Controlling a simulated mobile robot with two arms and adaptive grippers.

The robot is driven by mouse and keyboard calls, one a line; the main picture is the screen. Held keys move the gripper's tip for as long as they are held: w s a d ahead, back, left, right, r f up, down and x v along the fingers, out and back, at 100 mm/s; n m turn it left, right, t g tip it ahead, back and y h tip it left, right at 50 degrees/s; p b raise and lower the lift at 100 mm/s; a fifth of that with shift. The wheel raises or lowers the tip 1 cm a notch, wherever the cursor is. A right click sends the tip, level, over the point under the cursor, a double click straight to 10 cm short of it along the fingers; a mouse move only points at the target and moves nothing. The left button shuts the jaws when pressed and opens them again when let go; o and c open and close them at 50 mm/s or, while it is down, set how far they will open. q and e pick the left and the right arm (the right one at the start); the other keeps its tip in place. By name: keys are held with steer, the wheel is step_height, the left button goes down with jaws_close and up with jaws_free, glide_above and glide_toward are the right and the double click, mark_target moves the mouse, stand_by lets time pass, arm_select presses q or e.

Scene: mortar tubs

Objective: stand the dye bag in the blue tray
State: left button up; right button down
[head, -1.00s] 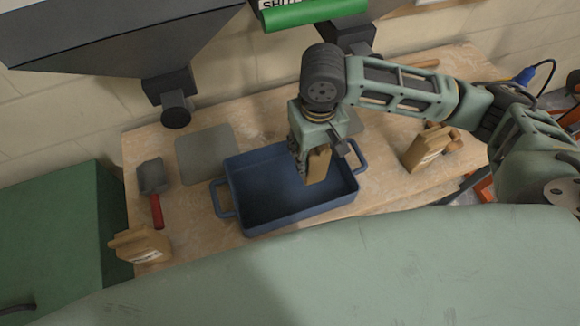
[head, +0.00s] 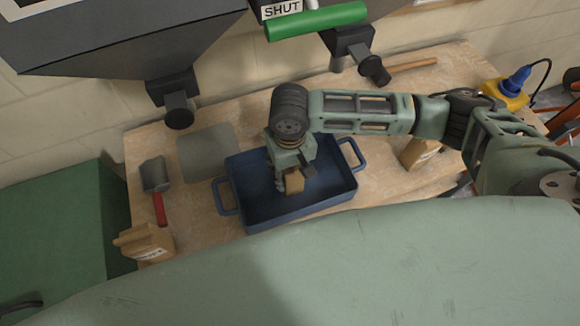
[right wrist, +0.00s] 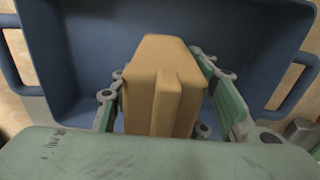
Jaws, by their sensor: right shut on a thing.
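The blue tray (head: 335,201) lies on the wooden bench, with a handle at each end. My right gripper (head: 291,186) is down inside the tray, near its middle, and is shut on a small tan bag (head: 295,183). In the right wrist view the tan bag (right wrist: 160,85) stands between the two fingers, with the blue tray (right wrist: 50,60) around it. I cannot tell whether the bag's bottom touches the tray floor. Any label on it is hidden. My left gripper is not in view.
Another tan bag (head: 145,243) stands at the bench's front left, and one more (head: 418,153) on the right, partly behind my arm. A trowel with a red handle (head: 159,210) and a grey square (head: 205,151) lie left of the tray. Dark hoppers (head: 130,50) hang above the back.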

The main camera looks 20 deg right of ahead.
steer(key=c, duration=1)
jaws_free()
steer(key=shift+f, duration=0.1)
steer(key=shift+r, duration=0.35)
step_height(320, 180, up, 12)
steer(key=shift+f+b, duration=0.2)
steer(key=shift+b, duration=0.5)
